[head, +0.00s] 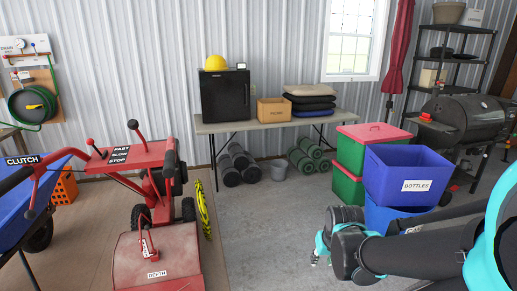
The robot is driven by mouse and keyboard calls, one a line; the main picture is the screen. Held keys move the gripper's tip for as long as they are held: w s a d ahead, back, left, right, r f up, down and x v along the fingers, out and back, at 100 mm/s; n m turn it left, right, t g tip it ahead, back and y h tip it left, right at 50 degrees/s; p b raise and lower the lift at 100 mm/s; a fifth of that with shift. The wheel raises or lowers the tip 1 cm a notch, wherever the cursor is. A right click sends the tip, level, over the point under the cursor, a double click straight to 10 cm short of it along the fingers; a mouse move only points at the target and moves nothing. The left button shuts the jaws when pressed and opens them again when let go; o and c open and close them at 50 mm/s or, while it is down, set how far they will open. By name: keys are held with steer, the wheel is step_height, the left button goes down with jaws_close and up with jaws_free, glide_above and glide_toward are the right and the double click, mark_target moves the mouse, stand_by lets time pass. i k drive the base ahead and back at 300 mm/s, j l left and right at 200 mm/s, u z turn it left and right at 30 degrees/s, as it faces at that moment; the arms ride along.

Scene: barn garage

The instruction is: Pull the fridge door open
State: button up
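A small black fridge (224,97) stands on the left part of a grey folding table by the back wall. Its front looks flat and shut, and I see no gap at the door. A yellow hard hat (215,62) sits on top of it. My arm reaches in from the right edge, low in the picture. My gripper (318,250) is at its left end, in front of the blue bins, well apart from the fridge. Its fingers are small and partly hidden, so I cannot tell whether they are open.
A cardboard box (273,110) and a stack of cushions (309,99) share the folding table (345,123). A red machine (155,255) stands at left, blue bins (407,172) at right. Open floor (265,235) lies between.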

mark_target(225, 95)
steer(key=i, duration=0.95)
steer(key=i+u, duration=0.1)
steer(key=i, duration=0.85)
steer(key=i+l, duration=0.15)
steer(key=i, duration=0.85)
steer(key=i+l, duration=0.1)
steer(key=i, duration=0.85)
steer(key=j+u, duration=0.05)
